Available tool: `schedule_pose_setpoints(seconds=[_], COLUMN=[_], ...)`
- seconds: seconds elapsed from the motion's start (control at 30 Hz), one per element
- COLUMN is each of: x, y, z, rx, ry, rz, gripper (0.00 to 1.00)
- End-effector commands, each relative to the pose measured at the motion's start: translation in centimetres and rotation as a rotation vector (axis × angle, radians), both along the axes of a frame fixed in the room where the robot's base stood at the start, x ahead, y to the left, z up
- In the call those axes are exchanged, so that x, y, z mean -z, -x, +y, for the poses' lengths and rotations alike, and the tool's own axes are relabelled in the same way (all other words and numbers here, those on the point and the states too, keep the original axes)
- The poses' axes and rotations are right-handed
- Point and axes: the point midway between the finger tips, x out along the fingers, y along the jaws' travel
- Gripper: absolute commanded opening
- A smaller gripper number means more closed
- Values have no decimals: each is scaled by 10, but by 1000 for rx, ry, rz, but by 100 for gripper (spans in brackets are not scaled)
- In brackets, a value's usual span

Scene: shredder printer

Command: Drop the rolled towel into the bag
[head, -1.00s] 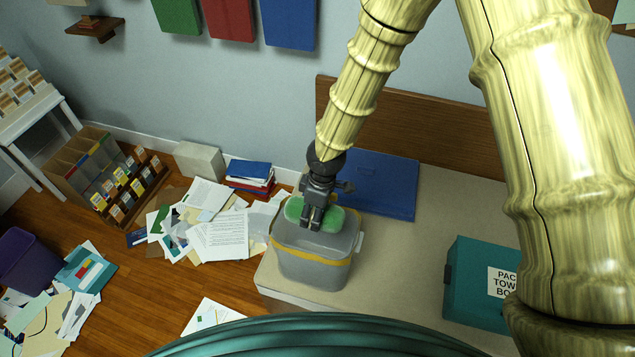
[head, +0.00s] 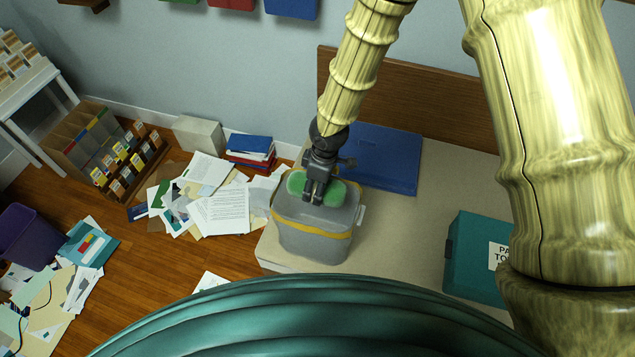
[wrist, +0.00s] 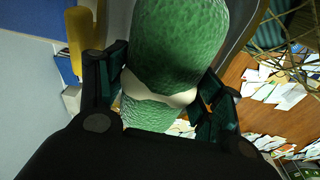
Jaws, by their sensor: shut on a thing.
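The rolled towel (head: 334,193) is green, with a pale band around its middle in the wrist view (wrist: 165,92). My gripper (head: 314,197) is shut on it around the middle. The towel lies across the open top of a grey bag or bin (head: 312,241) with a yellow band below its rim. In the head view the towel overlaps the far part of the opening; I cannot tell whether it touches the rim. The grey rim also shows behind the towel in the wrist view (wrist: 247,30).
The container stands at the left end of a pale bench (head: 400,235). A blue panel (head: 385,160) lies behind it, and a teal box (head: 475,255) stands to the right. Papers (head: 215,205) litter the floor to the left. The bench between container and box is clear.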

Motion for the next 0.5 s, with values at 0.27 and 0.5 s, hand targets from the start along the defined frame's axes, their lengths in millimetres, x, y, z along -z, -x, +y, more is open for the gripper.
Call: schedule_pose_setpoints(seconds=[0.27, 0.5], x=[26, 43], y=[-2, -1], z=[0, 0], rx=[-2, -1], ry=[1, 2], rz=[3, 4], gripper=[39, 39])
